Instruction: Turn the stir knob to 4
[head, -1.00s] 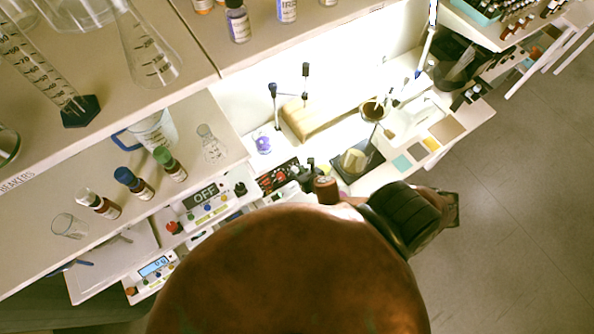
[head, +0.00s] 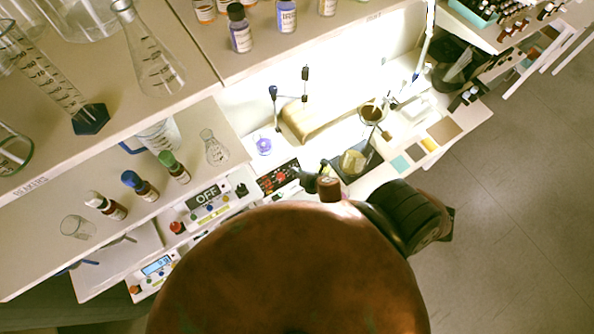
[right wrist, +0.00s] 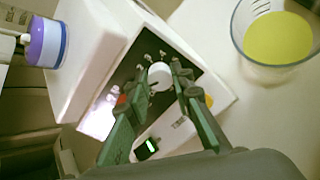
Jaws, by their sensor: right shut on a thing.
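In the right wrist view a round white knob (right wrist: 159,75) stands on the dark panel (right wrist: 145,52) of a white device. My right gripper (right wrist: 161,82) has its two green fingers on either side of the knob, shut on it. The knob's label and setting are too small to read. In the head view the device's dark panel with red marks (head: 277,177) is partly behind my right gripper (head: 306,180), and the knob is hidden there. My left gripper is not in view.
A beaker with yellow contents (right wrist: 278,38) stands beside the device; the head view shows it too (head: 353,161). A purple-and-white item (right wrist: 46,42) is on the other side. A balance reading OFF (head: 207,195) and shelves with bottles (head: 139,184) are at left.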

